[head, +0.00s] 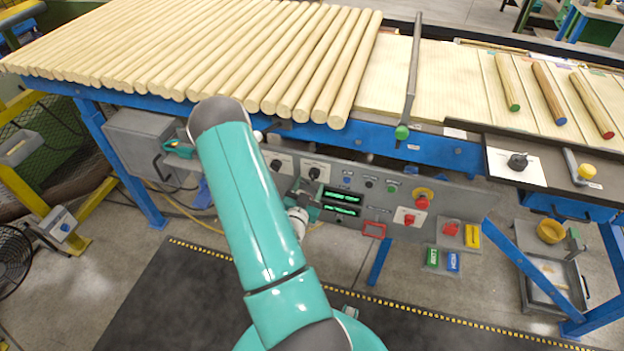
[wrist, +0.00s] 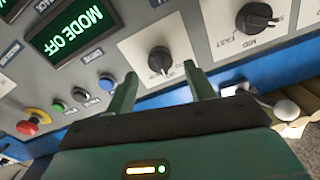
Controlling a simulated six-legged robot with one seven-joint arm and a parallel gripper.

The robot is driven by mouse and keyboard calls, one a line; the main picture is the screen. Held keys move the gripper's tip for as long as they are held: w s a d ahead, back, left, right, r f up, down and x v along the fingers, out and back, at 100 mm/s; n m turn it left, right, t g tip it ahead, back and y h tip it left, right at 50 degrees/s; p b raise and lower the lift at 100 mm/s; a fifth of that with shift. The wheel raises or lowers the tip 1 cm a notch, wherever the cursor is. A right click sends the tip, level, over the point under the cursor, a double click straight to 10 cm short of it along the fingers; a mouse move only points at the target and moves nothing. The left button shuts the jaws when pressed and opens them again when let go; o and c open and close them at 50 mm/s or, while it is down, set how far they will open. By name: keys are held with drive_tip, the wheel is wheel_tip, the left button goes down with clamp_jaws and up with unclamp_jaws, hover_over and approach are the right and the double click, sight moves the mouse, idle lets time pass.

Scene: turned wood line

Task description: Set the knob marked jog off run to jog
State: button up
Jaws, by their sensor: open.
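The black knob (wrist: 160,61) beside the display sits on a white plate, ahead of my gripper (wrist: 160,74). Its plate lettering is too small to read, but the nearby display (wrist: 70,32) reads MODE OFF. My gripper is open and empty, its two fingers standing to either side of the knob in the picture. I cannot tell whether they touch it. In the head view the same knob (head: 314,173) is on the grey panel, just above my gripper, which my arm partly hides.
A second black knob (wrist: 256,18), marked MID and FAST, stands close on the right in the wrist view. Several buttons and a red emergency stop (wrist: 33,121) are on the left. A blue rail and wooden rods (head: 345,65) lie above the panel (head: 455,205).

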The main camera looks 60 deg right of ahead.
sight(312, 178)
drive_tip(key=shift+w+d, duration=0.15)
drive_tip(key=shift+d, duration=0.75)
drive_tip(key=shift+w+d, duration=0.15)
drive_tip(key=shift+d, duration=0.75)
drive_tip(key=shift+c, duration=0.4)
drive_tip(key=c, duration=0.9)
drive_tip(key=shift+n, duration=0.3)
drive_tip(key=n, duration=0.4)
drive_tip(key=shift+a, duration=0.1)
drive_tip(key=n, duration=0.4)
drive_tip(key=shift+n, duration=0.3)
